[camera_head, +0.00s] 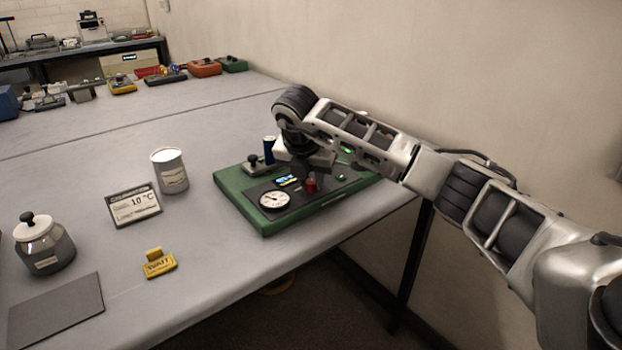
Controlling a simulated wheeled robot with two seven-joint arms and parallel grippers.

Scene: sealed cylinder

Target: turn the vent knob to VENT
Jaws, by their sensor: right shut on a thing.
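A green panel box (235,187) lies near the table's right edge. On its dark top are a round white dial gauge (273,201), a small lit display (288,181) and a red knob (310,186). A black ball-topped lever (253,162) stands at the box's left back. My right gripper (308,174) reaches down over the box and is shut at the red knob. Its wrist and body hide part of the box top, and the fingertips are hard to make out. No VENT lettering is readable. My left gripper is not in view.
The wall is behind my right arm.

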